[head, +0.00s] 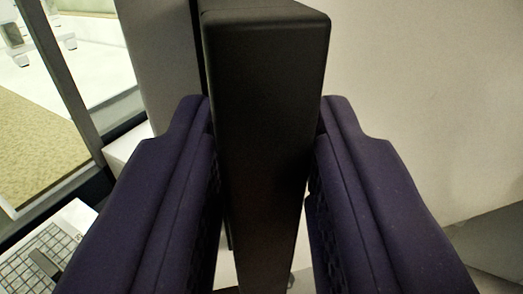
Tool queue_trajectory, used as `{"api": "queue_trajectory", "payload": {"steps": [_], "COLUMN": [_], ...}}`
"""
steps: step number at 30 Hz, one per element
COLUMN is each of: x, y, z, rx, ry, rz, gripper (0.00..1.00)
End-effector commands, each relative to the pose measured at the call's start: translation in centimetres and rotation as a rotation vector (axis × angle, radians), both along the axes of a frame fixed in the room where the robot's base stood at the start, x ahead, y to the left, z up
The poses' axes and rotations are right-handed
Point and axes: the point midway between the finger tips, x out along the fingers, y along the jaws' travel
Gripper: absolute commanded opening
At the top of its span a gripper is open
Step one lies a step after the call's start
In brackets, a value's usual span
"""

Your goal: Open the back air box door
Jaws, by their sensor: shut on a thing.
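A thick black bar with rounded edges, seemingly the door's handle (262,60), stands upright in the middle of the head view. My gripper (265,125) is shut on it, with one dark purple finger pressed against each side. The bar's top end sticks up past the fingertips. A plain pale panel (430,90) fills the right behind the bar. I cannot tell whether this panel is the back air box door, nor whether the door is open. My fingers hide much of what lies lower down.
A grey upright panel (165,55) stands just left of the bar. Further left, a dark frame (75,90) edges an opening or pane with a tan floor area (45,135) beyond. A grey surface (495,240) shows at the lower right.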

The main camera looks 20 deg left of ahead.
Motion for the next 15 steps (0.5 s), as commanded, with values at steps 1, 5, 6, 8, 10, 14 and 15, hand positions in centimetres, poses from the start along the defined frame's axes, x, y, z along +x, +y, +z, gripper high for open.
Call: {"api": "queue_trajectory", "payload": {"steps": [1,5,6,8,10,14,15], "x": [-0.8,-2.7,-3.4,-4.5,-5.6,-7.4,-7.9], "y": [-0.6,-2.5,-3.3,-4.4,-5.7,-7.9,-8.5], "z": [-0.4,-0.5,-0.6,-0.5,-0.4,-0.3,-0.2], "rx": [0.004,0.006,0.006,0.007,0.006,0.004,0.002], "ry": [-0.008,-0.009,-0.009,-0.009,-0.009,-0.005,-0.006], "rz": [0.023,0.091,0.115,0.153,0.196,0.258,0.253], "gripper": [0.0,0.0,0.0,0.0,0.0,0.0,0.0]}}
